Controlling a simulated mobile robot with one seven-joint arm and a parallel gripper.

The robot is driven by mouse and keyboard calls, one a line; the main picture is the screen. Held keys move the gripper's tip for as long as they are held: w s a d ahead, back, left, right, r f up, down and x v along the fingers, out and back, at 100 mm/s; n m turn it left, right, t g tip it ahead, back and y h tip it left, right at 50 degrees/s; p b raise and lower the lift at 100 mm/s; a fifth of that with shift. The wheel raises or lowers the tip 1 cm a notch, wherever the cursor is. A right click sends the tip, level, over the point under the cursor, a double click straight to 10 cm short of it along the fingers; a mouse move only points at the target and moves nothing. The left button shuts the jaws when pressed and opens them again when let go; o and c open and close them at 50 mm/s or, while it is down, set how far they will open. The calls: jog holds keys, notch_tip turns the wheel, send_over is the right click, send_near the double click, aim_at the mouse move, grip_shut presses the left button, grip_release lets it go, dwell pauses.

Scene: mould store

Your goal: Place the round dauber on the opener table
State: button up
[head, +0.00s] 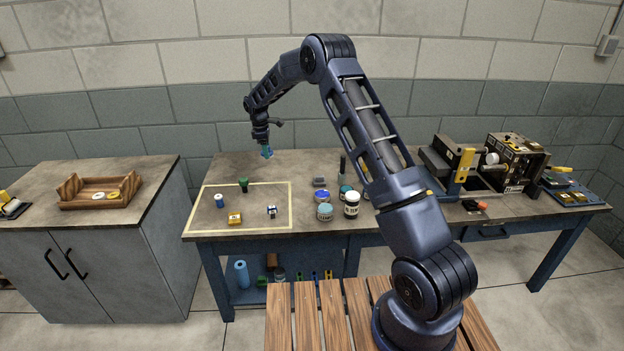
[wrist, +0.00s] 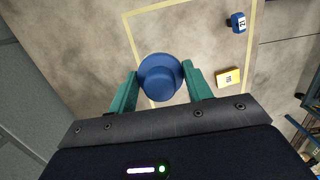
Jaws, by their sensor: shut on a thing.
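My gripper (wrist: 160,86) is shut on a blue round piece with a wide rim, which I take for the round dauber (wrist: 160,75); its teal fingers sit on either side. In the head view my gripper (head: 266,153) is over the back left of the workbench, which I take for the opener table (head: 310,165). It appears above the top, behind the yellow-outlined area (head: 205,185). The held piece is too small there to make out clearly.
A wooden tray (head: 98,192) sits on the left cabinet.

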jog(key=d, duration=1.5)
jog(key=s+d+n, duration=0.1)
jog(key=s+d, duration=0.5)
jog(key=d, duration=0.4)
jog(key=s+d+n, duration=0.1)
jog(key=s+d, duration=0.5)
jog(key=d, duration=0.4)
jog(key=s+d, duration=0.6)
jog(key=d, duration=0.5)
jog(key=f, duration=1.5)
jog(key=shift+s+a, duration=0.2)
jog(key=shift+s, duration=0.05)
jog(key=shift+f, duration=2.35)
jog(key=shift+f, duration=0.1)
jog(key=o, duration=1)
jog(key=shift+c, duration=0.2)
